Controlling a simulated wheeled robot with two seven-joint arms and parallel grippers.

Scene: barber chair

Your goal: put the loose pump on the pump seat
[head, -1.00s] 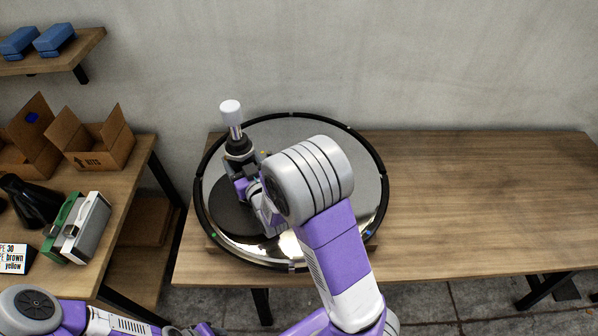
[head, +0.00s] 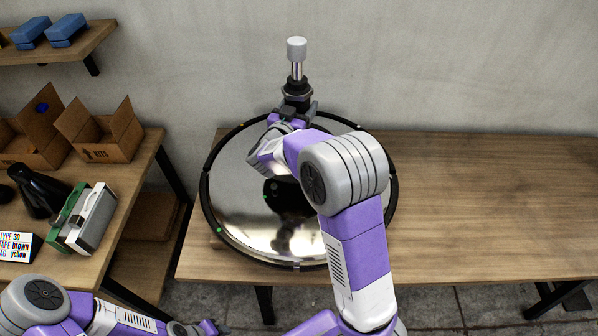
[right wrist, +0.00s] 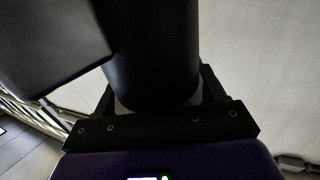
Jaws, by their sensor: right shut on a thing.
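The loose pump (head: 296,90) is dark at the bottom, with a bright shaft and a pale cylindrical cap. My right gripper (head: 293,112) is shut on its dark lower body and holds it upright over the far rim of a round glossy disc (head: 235,207). In the right wrist view the dark pump body (right wrist: 155,55) rises between the fingers. I cannot make out the pump seat; my right arm covers part of the disc. A dark round patch on the disc may be a reflection.
The disc lies on a wooden table (head: 480,200), which is clear to the right. A grey wall is close behind. A side table at left holds open cardboard boxes (head: 105,130), a black bottle (head: 38,190), cases (head: 90,220) and a sign (head: 18,246).

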